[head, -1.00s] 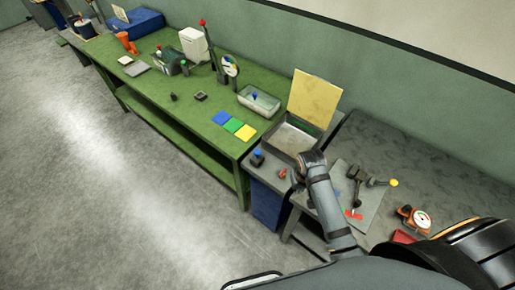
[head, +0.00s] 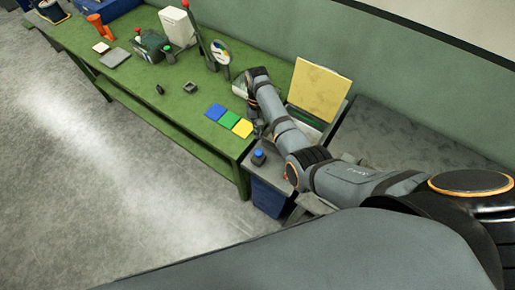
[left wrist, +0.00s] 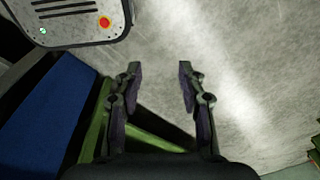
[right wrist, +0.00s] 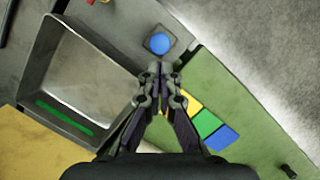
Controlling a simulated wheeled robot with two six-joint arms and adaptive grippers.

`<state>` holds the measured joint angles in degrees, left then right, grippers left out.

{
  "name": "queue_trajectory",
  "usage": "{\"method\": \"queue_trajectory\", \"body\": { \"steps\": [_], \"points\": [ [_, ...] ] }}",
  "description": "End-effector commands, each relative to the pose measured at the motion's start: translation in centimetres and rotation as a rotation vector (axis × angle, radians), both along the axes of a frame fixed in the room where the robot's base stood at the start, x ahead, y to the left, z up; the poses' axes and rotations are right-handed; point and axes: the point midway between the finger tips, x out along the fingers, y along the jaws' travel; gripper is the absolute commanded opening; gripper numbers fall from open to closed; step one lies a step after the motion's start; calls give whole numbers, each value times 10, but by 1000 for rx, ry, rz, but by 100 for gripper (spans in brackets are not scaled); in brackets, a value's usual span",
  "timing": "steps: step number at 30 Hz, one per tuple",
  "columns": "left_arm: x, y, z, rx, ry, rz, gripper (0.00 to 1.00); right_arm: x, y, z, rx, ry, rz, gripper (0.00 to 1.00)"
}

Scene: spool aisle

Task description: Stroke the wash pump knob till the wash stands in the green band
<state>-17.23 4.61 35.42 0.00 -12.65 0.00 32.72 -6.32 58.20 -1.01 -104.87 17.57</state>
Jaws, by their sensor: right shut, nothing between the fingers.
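The blue knob (head: 258,153) sits on a small black block at the front edge of the stand, beside the wash basin; it also shows in the right wrist view (right wrist: 159,43). The basin (right wrist: 42,65) is a metal tray with a raised yellow lid (head: 320,90). A green band (right wrist: 65,117) runs along its inner wall; the wash level cannot be told. My right gripper (right wrist: 158,70) is shut and empty, its tips appearing just short of the knob in the right wrist view. My left gripper (left wrist: 158,68) is open and empty above the floor.
The green bench (head: 190,125) carries blue, green (head: 229,118) and yellow squares, a round dial (head: 221,52) and several tools. My right arm hides much of the basin and the grey table. In the left wrist view, a panel with a red button (left wrist: 104,22) is near.

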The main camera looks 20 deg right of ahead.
Motion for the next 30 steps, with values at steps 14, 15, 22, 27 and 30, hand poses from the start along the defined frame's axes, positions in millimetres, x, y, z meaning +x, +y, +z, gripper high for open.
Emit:
{"method": "queue_trajectory", "body": {
  "steps": [14, 15, 22, 27, 30],
  "points": [
    [11, 0, 1, -1, -18, 0, 40, -8, 1, -32, -1, 1, 0, 0],
    [16, 0, 2, -1, -25, -1, 40, -10, 2, -37, 0, 2, 0, 0],
    [9, 0, -15, 0, -14, -1, 40, -15, 3, -65, 0, -2, 0, 0],
    [-2, 0, -19, 0, 3, 0, 40, -17, 3, -69, 0, -2, 0, 0],
    [-2, 0, -19, 0, 3, 0, 40, -17, 4, -69, 0, -2, 0, 0]
  ]
}}
